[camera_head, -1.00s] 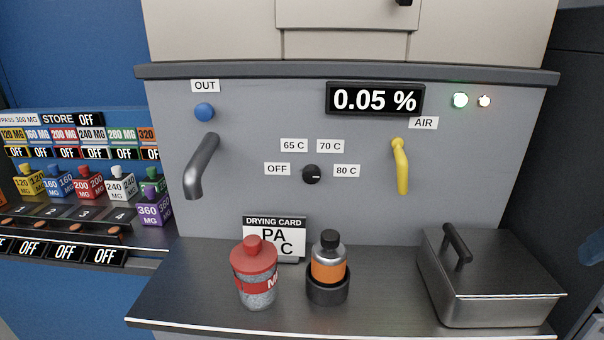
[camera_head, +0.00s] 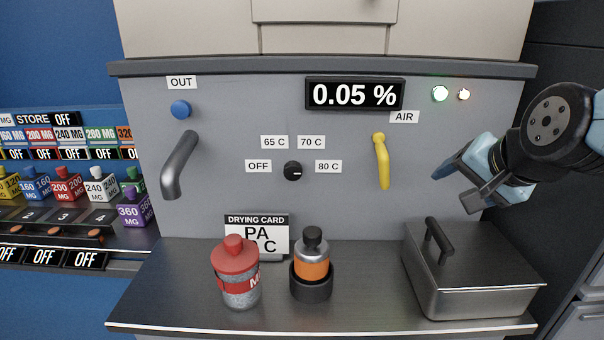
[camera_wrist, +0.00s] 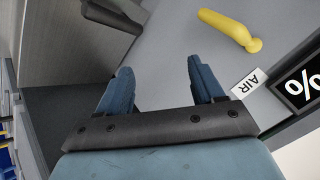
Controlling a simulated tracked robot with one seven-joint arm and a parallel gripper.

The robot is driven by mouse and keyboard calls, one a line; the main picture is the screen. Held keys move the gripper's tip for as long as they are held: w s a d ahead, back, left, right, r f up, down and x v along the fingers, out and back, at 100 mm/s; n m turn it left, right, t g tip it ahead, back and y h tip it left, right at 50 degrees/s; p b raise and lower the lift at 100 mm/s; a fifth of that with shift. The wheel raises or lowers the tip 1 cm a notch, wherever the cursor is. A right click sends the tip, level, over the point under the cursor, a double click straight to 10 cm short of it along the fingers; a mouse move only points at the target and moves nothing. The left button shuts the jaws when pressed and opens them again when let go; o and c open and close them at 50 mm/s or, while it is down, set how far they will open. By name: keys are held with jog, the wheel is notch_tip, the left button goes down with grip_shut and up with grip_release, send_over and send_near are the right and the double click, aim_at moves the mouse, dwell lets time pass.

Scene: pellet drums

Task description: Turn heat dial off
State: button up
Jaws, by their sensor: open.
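The heat dial (camera_head: 292,171) is a small black round knob on the grey panel. Its white mark points right, toward the 80 C label (camera_head: 328,166). The OFF label (camera_head: 258,166) is on its left, with 65 C (camera_head: 274,142) and 70 C (camera_head: 311,142) above. My gripper (camera_head: 452,190) is at the right of the head view, open and empty, right of the yellow AIR handle (camera_head: 382,162) and well apart from the dial. In the wrist view my gripper's fingers (camera_wrist: 162,88) are spread with nothing between them. The dial does not show there.
A lidded metal box (camera_head: 470,270) stands on the shelf below my gripper. A red-capped jar (camera_head: 236,272), an orange bottle in a black holder (camera_head: 311,268) and a drying card (camera_head: 257,232) stand below the dial.

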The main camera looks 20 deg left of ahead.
jog(key=w+a+m+t+y, duration=0.25)
jog(key=a+m, duration=0.25)
jog(key=a, duration=0.6)
jog(key=m+t, duration=0.7)
jog(key=m, duration=1.6)
send_near(293, 172)
jog(key=shift+g+h, duration=0.25)
jog(key=shift+h, duration=0.2)
jog(key=x, duration=0.9)
jog(key=shift+w+a+r, duration=0.25)
jog(key=shift+w+r, duration=0.1)
jog(key=shift+c, duration=0.3)
